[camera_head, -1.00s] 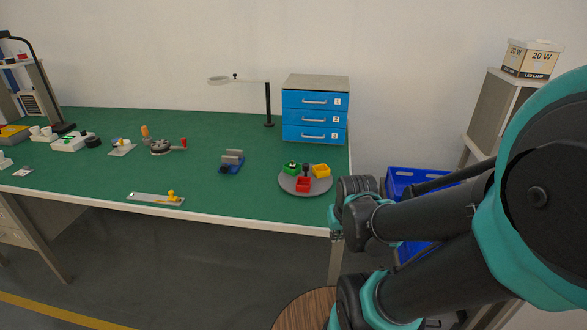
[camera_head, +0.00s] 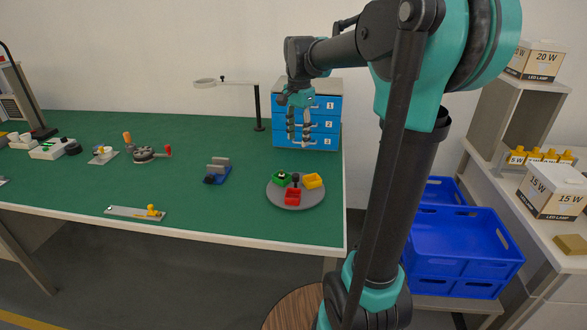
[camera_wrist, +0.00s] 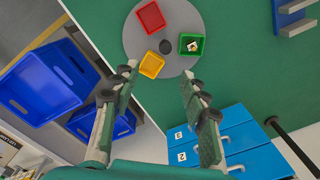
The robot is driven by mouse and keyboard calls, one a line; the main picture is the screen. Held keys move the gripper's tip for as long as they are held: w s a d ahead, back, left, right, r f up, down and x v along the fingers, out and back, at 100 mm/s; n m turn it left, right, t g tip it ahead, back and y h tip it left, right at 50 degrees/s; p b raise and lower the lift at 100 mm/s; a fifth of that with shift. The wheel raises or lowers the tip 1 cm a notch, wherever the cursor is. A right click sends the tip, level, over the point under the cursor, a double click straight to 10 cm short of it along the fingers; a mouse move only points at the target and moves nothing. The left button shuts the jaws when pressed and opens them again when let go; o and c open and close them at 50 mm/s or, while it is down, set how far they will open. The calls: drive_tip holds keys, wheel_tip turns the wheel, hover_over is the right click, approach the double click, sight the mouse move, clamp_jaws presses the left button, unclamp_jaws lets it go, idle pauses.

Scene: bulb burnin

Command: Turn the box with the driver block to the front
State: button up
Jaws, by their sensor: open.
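A round grey turntable (camera_head: 274,196) lies near the green table's front right edge. It carries a green box (camera_head: 281,178) at back left, a yellow box (camera_head: 313,181) at back right and a red box (camera_head: 292,197) nearest the front. A dark knob (camera_wrist: 165,46) stands at its middle. In the wrist view the green box (camera_wrist: 192,44) holds a small light-and-dark block (camera_wrist: 193,46); I cannot tell its kind for sure. The red and yellow boxes look empty. My gripper (camera_head: 299,141) is open and empty, pointing down above the turntable, apart from it.
A blue drawer cabinet (camera_head: 328,112) stands behind my gripper, with a lamp stand (camera_head: 258,107) beside it. A blue clamp-like fixture (camera_head: 217,172) lies left of the turntable. Blue crates (camera_head: 455,240) stand beyond the table's right edge. Table between turntable and fixture is clear.

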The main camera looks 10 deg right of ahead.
sight(296, 175)
drive_tip(key=shift+m, duration=0.5)
drive_tip(key=f, duration=0.5)
drive_tip(key=w+f, duration=0.1)
drive_tip(key=f, duration=0.9)
drive_tip(key=shift+w+a+f, duration=0.25)
drive_tip(key=shift+w+f, duration=0.05)
drive_tip(key=shift+w, duration=0.05)
clamp_jaws()
